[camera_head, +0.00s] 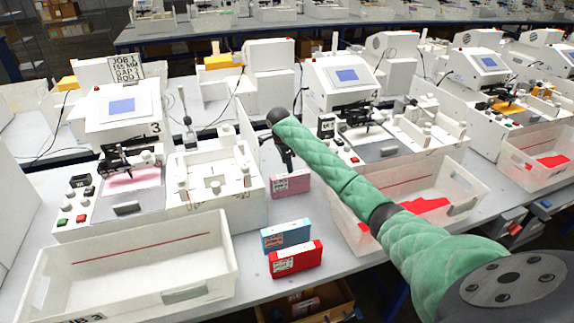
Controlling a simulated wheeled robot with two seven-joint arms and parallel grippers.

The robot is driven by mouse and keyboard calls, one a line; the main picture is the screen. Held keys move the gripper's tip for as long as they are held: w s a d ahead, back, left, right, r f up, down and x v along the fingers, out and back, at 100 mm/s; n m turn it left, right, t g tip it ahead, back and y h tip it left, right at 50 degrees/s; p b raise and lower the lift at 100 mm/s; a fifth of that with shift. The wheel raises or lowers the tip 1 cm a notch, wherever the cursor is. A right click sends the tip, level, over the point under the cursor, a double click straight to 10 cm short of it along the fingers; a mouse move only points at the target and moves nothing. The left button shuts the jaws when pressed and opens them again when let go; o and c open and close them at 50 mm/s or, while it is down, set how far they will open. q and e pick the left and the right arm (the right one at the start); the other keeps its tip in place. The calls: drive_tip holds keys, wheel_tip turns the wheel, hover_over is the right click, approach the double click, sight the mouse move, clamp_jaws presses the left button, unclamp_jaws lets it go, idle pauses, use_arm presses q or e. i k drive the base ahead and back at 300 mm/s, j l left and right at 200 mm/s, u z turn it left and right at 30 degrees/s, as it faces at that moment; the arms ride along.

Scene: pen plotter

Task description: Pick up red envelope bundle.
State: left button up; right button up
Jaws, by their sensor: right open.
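The red envelope bundle (296,261) stands at the front edge of the table, between two white bins, with a white label on its front. A light blue bundle (286,235) stands just behind it, and a pink bundle (291,183) stands farther back. My right gripper (288,163) is small and dark at the end of my green-sleeved arm. It is open and hangs near the pink bundle, well behind the red one; its fingers are hard to make out. My left gripper is out of view.
A white bin (66,283) stands left of the bundles. Another bin (462,199) with red pieces is at right, partly behind my arm. Plotter machine 3 (122,130) and plotter machine 4 (345,98) stand behind. An open box (337,294) is below the table edge.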

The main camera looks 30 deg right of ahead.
sight(297, 258)
drive_tip(key=k+j, duration=0.2)
drive_tip(key=k, duration=0.3)
drive_tip(key=k+j, duration=0.15)
drive_tip(key=k, duration=0.3)
drive_tip(key=k+j, duration=0.2)
drive_tip(key=k, duration=0.3)
